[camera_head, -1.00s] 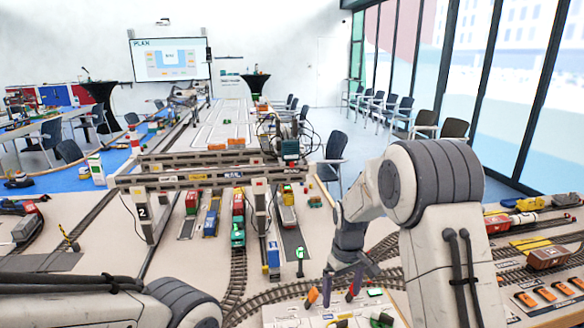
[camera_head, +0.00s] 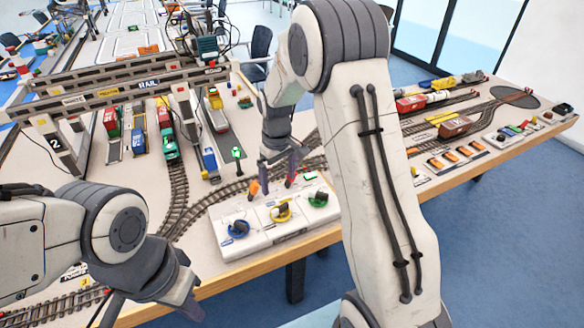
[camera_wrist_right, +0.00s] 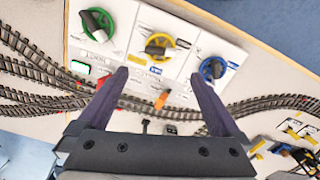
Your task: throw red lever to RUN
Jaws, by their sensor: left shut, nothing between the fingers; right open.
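The control panel (camera_head: 262,238) is a white box at the table's front edge. A small red lever (camera_head: 288,183) stands at its back right, beside a green button (camera_head: 310,176). An orange lever (camera_head: 254,187) stands to its left. My right gripper (camera_head: 277,174) is open above the back of the panel, with one finger over the red lever and partly hiding it. In the right wrist view the red lever (camera_wrist_right: 103,80) is by the left fingertip, and the orange lever (camera_wrist_right: 162,98) shows between the fingers. My left gripper (camera_head: 188,300) is shut and empty at the lower left.
Blue (camera_head: 238,229), yellow (camera_head: 281,211) and green (camera_head: 318,197) rotary knobs line the panel's front. Track (camera_head: 178,190) runs behind it. A gantry crane (camera_head: 135,82) with toy wagons stands behind left. More tracks and wagons fill the table's right.

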